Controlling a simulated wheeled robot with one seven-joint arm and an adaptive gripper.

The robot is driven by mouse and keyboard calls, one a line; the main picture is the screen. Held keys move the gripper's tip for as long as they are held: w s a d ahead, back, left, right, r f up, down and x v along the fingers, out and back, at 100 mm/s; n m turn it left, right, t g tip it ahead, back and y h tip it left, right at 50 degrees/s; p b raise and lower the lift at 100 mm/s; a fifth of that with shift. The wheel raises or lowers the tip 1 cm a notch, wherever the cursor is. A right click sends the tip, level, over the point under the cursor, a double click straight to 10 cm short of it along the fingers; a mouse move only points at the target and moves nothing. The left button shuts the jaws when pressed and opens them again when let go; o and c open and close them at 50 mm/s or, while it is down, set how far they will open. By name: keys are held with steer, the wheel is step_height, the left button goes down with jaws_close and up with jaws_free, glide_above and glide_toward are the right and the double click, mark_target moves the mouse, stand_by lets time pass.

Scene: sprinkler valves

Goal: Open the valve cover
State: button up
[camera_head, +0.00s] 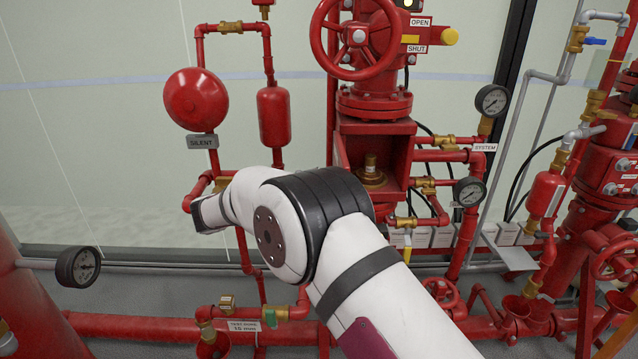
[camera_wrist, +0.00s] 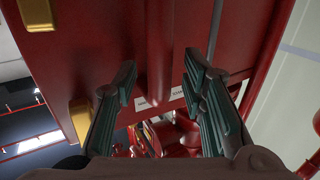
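In the wrist view, a large red panel (camera_wrist: 105,55) that looks like the valve cover fills the upper part. A red vertical bar (camera_wrist: 158,45) runs down it, lined up with the gap between my fingers. My gripper (camera_wrist: 162,92) is open, with one finger pad on each side of the bar's line and clear space between them. I cannot tell whether either pad touches the bar. In the head view, a red box-like valve housing (camera_head: 391,155) stands under the handwheel, with a brass fitting (camera_head: 371,172) inside its recess. My arm hides the area below it, and my fingers are not clear there.
A red handwheel (camera_head: 356,38) is above the housing. A red round bell (camera_head: 195,99) and a red cylinder (camera_head: 274,117) are to the left. Gauges (camera_head: 492,100) and thin pipes crowd the right. Red piping (camera_head: 130,325) runs low along the floor.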

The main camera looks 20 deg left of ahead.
steer(key=v, duration=1.1)
